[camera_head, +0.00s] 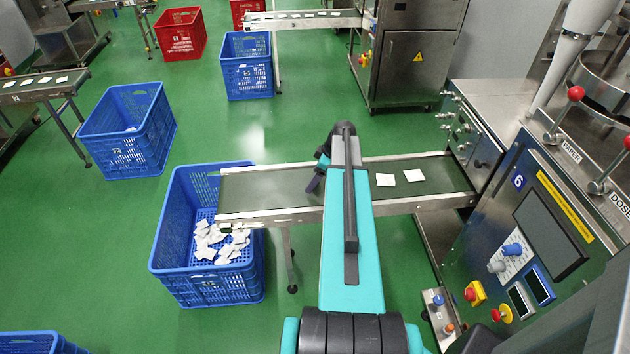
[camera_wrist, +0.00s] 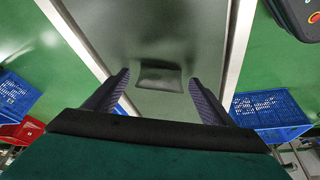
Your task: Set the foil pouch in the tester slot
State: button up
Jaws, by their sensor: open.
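A small, dark, shiny pouch (camera_wrist: 160,77) lies flat on the conveyor belt in the wrist view; it looks like the foil pouch. My gripper (camera_wrist: 159,80) is open, with one finger on each side of the pouch and visible gaps between. In the head view my gripper (camera_head: 316,182) is over the belt, left of my arm, and the pouch is hidden there. I cannot make out a tester slot in either view. A dark rounded device (camera_wrist: 300,14) at the wrist view's top right is cut off, and I cannot tell what it is.
The conveyor (camera_head: 270,188) carries two white packets (camera_head: 386,180) to the right of my arm. A blue crate (camera_head: 172,240) with white packets stands under its left end. The packing machine (camera_head: 540,180) stands at the right.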

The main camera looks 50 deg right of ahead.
jog(key=c, duration=1.2)
jog(key=shift+r, duration=0.15)
jog(key=shift+r+b, duration=0.55)
jog(key=shift+r, duration=0.5)
jog(key=shift+s+a+r, duration=0.45)
jog(key=shift+s+a, duration=0.65)
jog(key=shift+s, duration=1.35)
jog(key=shift+s+a+r, duration=0.45)
jog(key=shift+s+a, duration=0.65)
jog(key=shift+s, duration=1.3)
jog(key=shift+s+a+r, duration=0.45)
jog(key=shift+s+a, duration=0.65)
jog(key=shift+s, duration=1.35)
